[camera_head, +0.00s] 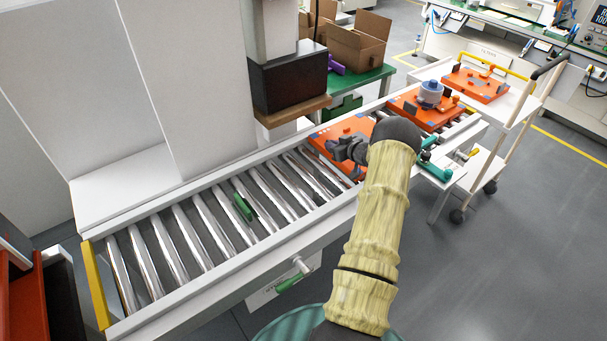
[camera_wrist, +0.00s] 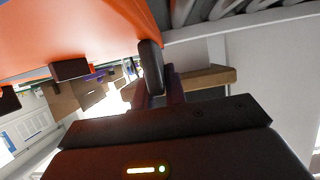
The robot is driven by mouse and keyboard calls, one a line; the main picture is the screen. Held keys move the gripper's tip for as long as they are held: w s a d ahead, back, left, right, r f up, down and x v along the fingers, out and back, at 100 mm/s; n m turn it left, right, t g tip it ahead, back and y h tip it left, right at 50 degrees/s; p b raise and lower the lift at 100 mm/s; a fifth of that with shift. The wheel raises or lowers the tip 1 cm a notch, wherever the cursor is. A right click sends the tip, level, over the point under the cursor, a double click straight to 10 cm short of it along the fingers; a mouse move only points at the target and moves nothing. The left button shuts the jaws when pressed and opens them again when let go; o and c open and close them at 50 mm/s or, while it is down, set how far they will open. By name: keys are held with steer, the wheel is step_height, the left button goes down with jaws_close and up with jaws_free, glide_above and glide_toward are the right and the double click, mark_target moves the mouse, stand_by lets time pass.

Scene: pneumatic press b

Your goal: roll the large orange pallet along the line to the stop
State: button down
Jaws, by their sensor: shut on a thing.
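Several orange pallets show in the head view. The nearest orange pallet (camera_head: 345,128) lies flat on the roller line (camera_head: 205,232), below and right of the press head. My gripper (camera_head: 347,151) is at this pallet's near side, shut on it; the exact grip spot is partly hidden by my wrist. In the wrist view the orange pallet (camera_wrist: 70,35) fills the upper left, with a dark finger (camera_wrist: 151,66) against its edge. A green piece (camera_head: 242,207) stands among the rollers to the left and looks like a stop. A yellow bar (camera_head: 95,285) closes the line's left end.
A second orange pallet (camera_head: 408,108) carries a grey-blue round part (camera_head: 431,92) farther along. Another orange pallet (camera_head: 477,86) is on a white cart (camera_head: 512,103). The dark press head (camera_head: 290,84) overhangs the line's back side. The rollers left of the nearest pallet are bare except for the green piece.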

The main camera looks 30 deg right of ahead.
steer(key=shift+d+r, duration=0.1)
steer(key=shift+d, duration=0.8)
steer(key=shift+w+d, duration=0.1)
steer(key=shift+d, duration=0.95)
steer(key=shift+d+b, duration=0.95)
steer(key=shift+d, duration=1.05)
steer(key=c, duration=1.4)
jaws_free()
steer(key=shift+o, duration=0.2)
steer(key=shift+f, duration=0.35)
steer(key=shift+s+r, duration=0.4)
steer(key=shift+s, duration=0.1)
steer(key=v, duration=1.6)
steer(key=shift+r, duration=0.25)
